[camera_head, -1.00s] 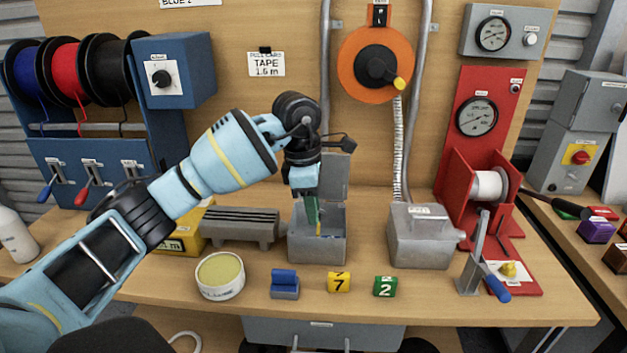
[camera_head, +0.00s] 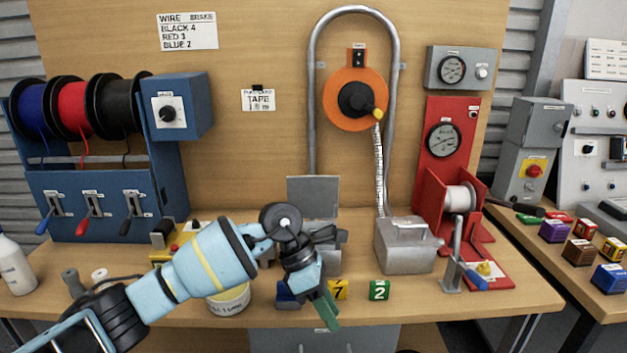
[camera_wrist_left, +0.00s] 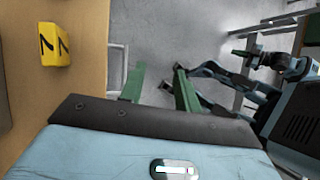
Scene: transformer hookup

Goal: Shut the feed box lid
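The grey feed box (camera_head: 328,266) stands on the bench in the head view, partly hidden behind my left arm. Its lid (camera_head: 313,196) stands upright at the back, so the box is open. My left gripper (camera_head: 328,310) is in front of the box, near the bench's front edge, pointing down. In the left wrist view its two green fingers (camera_wrist_left: 160,88) are apart with nothing between them.
A closed grey box (camera_head: 405,252) stands right of the feed box. A yellow 7 block (camera_head: 340,288), a green 2 block (camera_head: 379,290) and a round tin (camera_head: 229,302) sit along the front. A red crank stand (camera_head: 459,220) is further right.

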